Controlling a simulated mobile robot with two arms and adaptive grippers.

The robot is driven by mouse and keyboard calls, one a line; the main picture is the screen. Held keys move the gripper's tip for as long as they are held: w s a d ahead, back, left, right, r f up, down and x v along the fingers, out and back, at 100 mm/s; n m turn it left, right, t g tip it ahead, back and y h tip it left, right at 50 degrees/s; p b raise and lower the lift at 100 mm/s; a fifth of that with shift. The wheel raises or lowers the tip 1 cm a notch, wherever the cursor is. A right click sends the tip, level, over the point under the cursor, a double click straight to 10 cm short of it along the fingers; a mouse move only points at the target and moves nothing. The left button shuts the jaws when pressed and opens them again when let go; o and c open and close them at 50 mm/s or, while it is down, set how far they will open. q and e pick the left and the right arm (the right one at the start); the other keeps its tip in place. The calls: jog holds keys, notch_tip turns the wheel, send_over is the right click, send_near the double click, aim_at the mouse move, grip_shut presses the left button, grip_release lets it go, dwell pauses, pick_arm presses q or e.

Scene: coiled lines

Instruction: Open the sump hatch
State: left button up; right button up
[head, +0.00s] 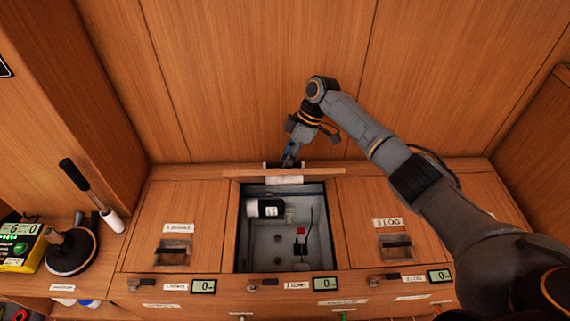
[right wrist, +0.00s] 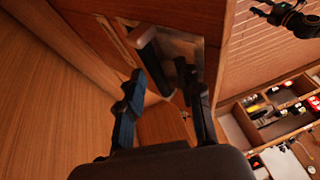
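The sump hatch lid (head: 245,173) stands raised at the back of the middle opening, seen nearly edge-on. Its dark handle (head: 272,165) shows at the lid's back. The sump compartment (head: 318,240) below is uncovered. My right gripper (head: 291,158) is behind the raised lid, close to the handle. In the right wrist view its two fingers (right wrist: 163,80) are spread apart, near the lid's pale handle plate (right wrist: 185,45) and bar; I see no firm grip. A dark gripper-like part (right wrist: 290,15), probably my left gripper, shows small at that view's top right; its opening is unclear.
In the compartment lie a white-and-black bottle (head: 268,208) and a small red-and-black part (head: 300,245). A closed hatch with a handle lies on each side, left (head: 190,225) and right (head: 385,215). Wood walls rise close behind the lid. Latches and small displays line the front.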

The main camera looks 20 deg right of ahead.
jog(key=v, duration=1)
jog(key=shift+r, duration=0.15)
